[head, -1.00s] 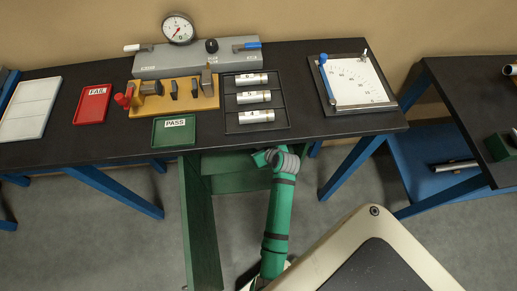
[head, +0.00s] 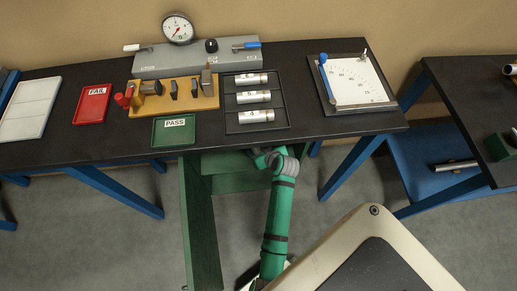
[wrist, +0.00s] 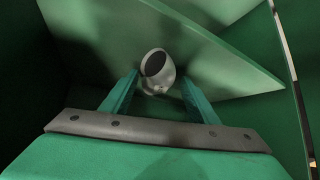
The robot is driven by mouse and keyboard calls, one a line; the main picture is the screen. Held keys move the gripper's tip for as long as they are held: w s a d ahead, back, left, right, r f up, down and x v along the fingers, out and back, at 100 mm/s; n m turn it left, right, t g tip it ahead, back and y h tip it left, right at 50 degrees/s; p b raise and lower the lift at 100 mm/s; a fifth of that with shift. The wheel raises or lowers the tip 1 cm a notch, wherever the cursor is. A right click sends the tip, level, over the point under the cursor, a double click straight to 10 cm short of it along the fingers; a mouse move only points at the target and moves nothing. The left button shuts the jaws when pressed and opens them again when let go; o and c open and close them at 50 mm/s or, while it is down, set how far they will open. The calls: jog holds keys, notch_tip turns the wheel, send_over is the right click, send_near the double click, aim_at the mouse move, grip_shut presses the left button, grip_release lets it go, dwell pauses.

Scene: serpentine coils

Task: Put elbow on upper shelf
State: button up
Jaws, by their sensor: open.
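A pale grey elbow (wrist: 158,83) with a dark round opening is in the wrist view, resting on a green shelf surface (wrist: 100,30). My gripper (wrist: 160,88) is open, with its two green fingers on either side of the elbow. I cannot tell whether either finger touches it. In the head view the elbow and the gripper tips are hidden under the black table, where my green arm reaches toward a green shelf unit (head: 200,230). I cannot tell from the wrist view which shelf level the elbow is on.
A green panel edge (wrist: 240,60) slopes close past the right finger. The black table (head: 330,128) overhangs the arm and carries a PASS tray (head: 174,137), a FAIL tray (head: 93,109) and a rack of metal cylinders (head: 284,98). Blue table legs (head: 350,180) stand to the right.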

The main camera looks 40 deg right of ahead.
jog(key=v, duration=1.1)
jog(key=shift+s+r, duration=0.25)
jog(key=s+a+f+m+t+h, duration=0.1)
jog(key=s+a, duration=0.2)
jog(key=a, duration=0.6)
jog(key=s+a+f+h, duration=0.1)
jog(key=s+a+f, duration=0.1)
jog(key=a, duration=0.7)
jog(key=s+a+r+n+t+y, duration=0.2)
jog(key=s+a+r+t, duration=0.3)
jog(key=s+a+r, duration=0.7)
notch_tip(320, 180, up, 5)
jog(key=s+y, duration=0.1)
jog(key=s, duration=0.1)
jog(key=shift+s+a+n+t, duration=0.3)
jog(key=shift+a+n, duration=0.05)
jog(key=shift+n, duration=0.05)
